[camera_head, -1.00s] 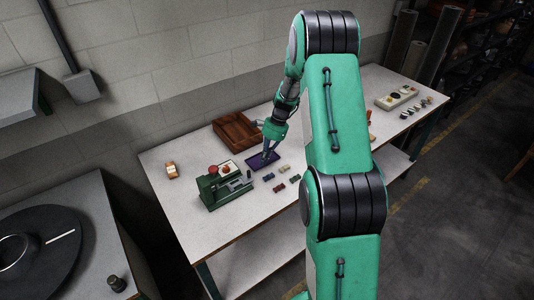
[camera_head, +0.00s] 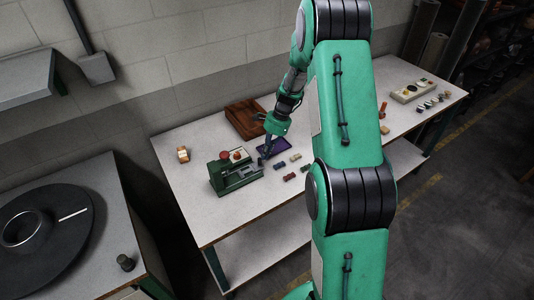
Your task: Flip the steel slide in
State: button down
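A small green machine (camera_head: 217,182) stands on the near left part of the workbench, with a red knob on its upper left. A grey steel part (camera_head: 243,173), which looks like the slide, lies along its front right side; its exact position is too small to tell. My gripper (camera_head: 264,157) points down just right of the machine, close to the slide's right end. I cannot tell whether it touches it. The fingers are too small and dark to tell open from shut.
A purple tray (camera_head: 283,145) lies just right of my gripper, with a brown wooden box (camera_head: 242,118) behind. Several small coloured blocks lie in front of the tray. A wood-coloured item (camera_head: 183,155) sits at the left.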

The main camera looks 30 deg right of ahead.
aim_at(253, 167)
jog(key=a+p, duration=0.2)
jog(key=a, duration=0.6)
jog(key=shift+a, duration=0.3)
jog(key=shift+d, duration=0.2)
jog(key=shift+d, duration=0.5)
jog(key=d, duration=0.1)
jog(key=d+p, duration=0.1)
jog(key=d, duration=0.1)
jog(key=shift+r, duration=0.3)
jog(key=p+v, duration=0.1)
jog(key=v, duration=0.8)
jog(key=shift+r+p, duration=0.2)
jog(key=shift+p, duration=0.2)
